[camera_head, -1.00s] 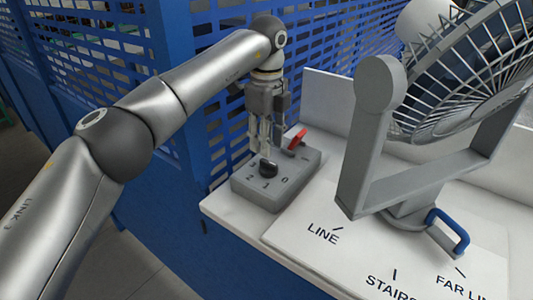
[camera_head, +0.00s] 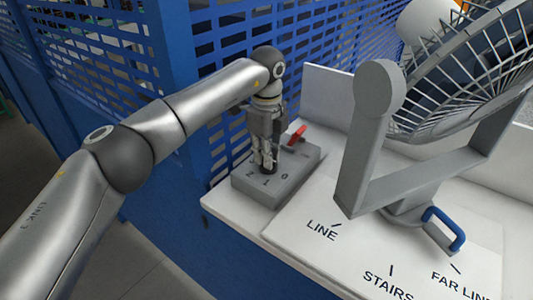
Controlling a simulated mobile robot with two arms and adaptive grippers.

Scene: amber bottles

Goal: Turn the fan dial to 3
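The fan dial is a small black knob (camera_head: 268,170) on top of a grey control box (camera_head: 262,194) at the table's left corner. Dark numbers are printed around it, with 2, 1 and 0 showing partly. My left gripper (camera_head: 265,166) points down at the dial with its fingertips at the knob. The fingers hide most of the knob, so I cannot tell its pointing direction or whether they grip it. The grey fan (camera_head: 365,150) stands to the right, its cage cut off by the picture edge. My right gripper is not in view.
A red lever (camera_head: 297,134) sits on the far part of the box, close to the gripper. A blue handle (camera_head: 446,228) is at the fan's base, beside the labels LINE, STAIRS and FAR LINE. A blue perforated fence (camera_head: 170,130) stands behind my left arm.

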